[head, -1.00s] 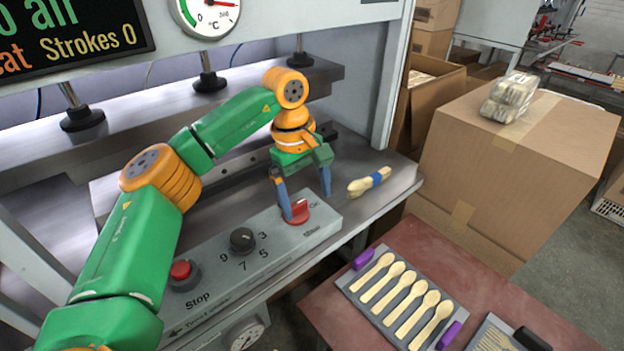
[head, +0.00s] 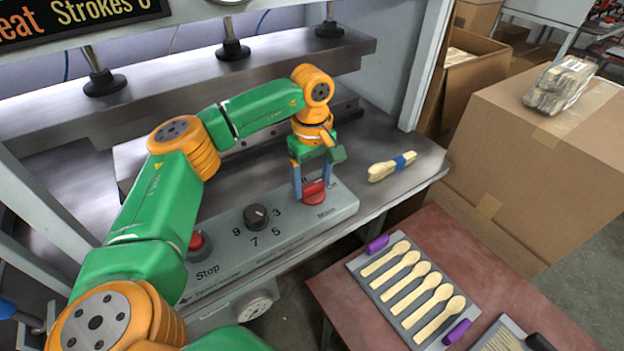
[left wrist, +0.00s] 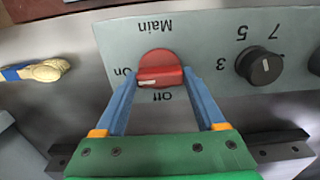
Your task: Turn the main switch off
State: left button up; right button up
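The main switch (head: 314,193) is a red rotary knob at the right end of the grey control panel (head: 338,208). In the left wrist view, upside down, the knob (left wrist: 160,66) has its white mark toward "On", with "Off" printed beside it. My left gripper (head: 313,185) is down at the knob. Its two blue fingers (left wrist: 160,72) stand on either side of the knob, close to its edges; I cannot tell whether they touch it. The fingers are apart. My right gripper is in neither view.
On the panel sit a black dial (head: 256,216) and a red stop button (head: 197,243). A banded spoon bundle (head: 391,167) lies right of the gripper. A spoon tray (head: 357,266) rests on the red table (head: 439,226). The press beam (head: 190,85) is behind the arm.

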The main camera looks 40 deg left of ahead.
pick_arm(q)
jog(key=c, duration=0.6)
jog(key=shift+o, duration=0.2)
jog(key=n+p, duration=0.1)
jog(key=n, duration=0.2)
jog(key=shift+r, duration=0.1)
jog(key=n+p, duration=0.1)
jog(key=n, duration=0.4)
jog(key=shift+n, duration=0.3)
jog(key=n, duration=0.4)
jog(key=shift+p, duration=0.35)
jog(key=n, duration=0.5)
jog(key=shift+p, duration=0.3)
jog(key=shift+n, duration=0.3)
